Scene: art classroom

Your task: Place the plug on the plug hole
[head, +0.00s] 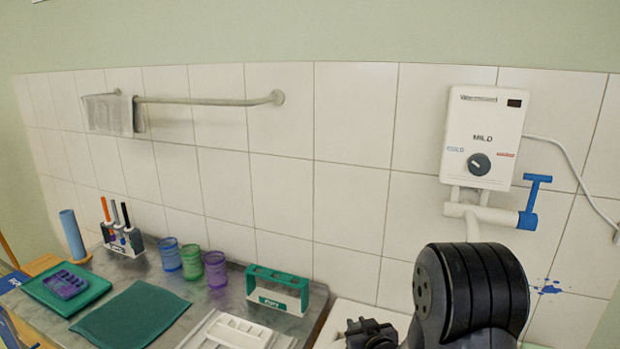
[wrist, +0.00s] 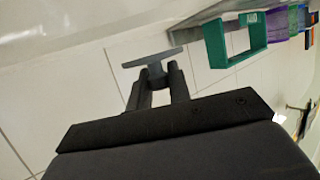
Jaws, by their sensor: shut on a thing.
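My gripper (wrist: 160,80) is in the wrist view, its two dark fingers shut on the stem of the plug. The plug (wrist: 150,60) is dark grey, with a thin flat disc seen almost edge-on beyond the fingertips. It is held clear of the surfaces around it, as far as the view shows. In the head view my black arm fills the lower right, and the plug cannot be made out there. The plug hole shows in neither view.
A white edge, perhaps a basin rim (head: 349,309), shows beside my arm, mostly hidden. A green-and-white holder (head: 278,290) stands on the grey counter (head: 225,302) to its left, near several cups. A white water heater (head: 482,137) and pipe with a blue tap (head: 529,204) are on the tiled wall.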

